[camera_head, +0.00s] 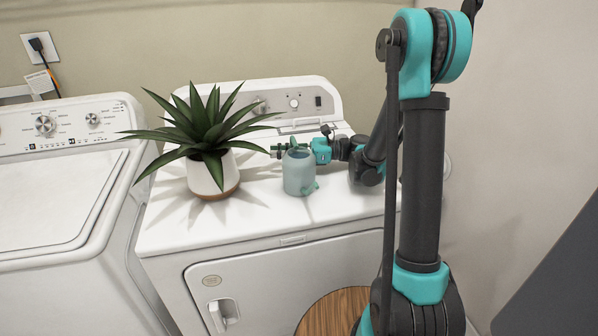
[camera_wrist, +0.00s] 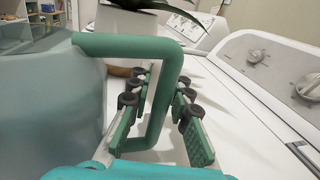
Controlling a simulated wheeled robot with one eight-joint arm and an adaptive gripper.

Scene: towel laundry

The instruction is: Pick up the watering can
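The watering can (camera_head: 299,173) is pale blue-grey with a green handle and stands upright on top of the right-hand white machine. In the wrist view its body (camera_wrist: 50,100) fills the left side, and its squared green handle (camera_wrist: 128,45) reaches toward the middle. My gripper (camera_head: 284,150) is at the can's far side in the head view, partly hidden behind its top. In the wrist view my gripper (camera_wrist: 160,105) is open, with one finger on each side of the handle's upright part. Gaps show between the fingers and the handle.
A spiky plant in a white and brown pot (camera_head: 212,178) stands just left of the can. The dryer (camera_head: 350,207) has a control panel along its back. A washing machine (camera_head: 60,200) stands to the left. The dryer top in front of the can is clear.

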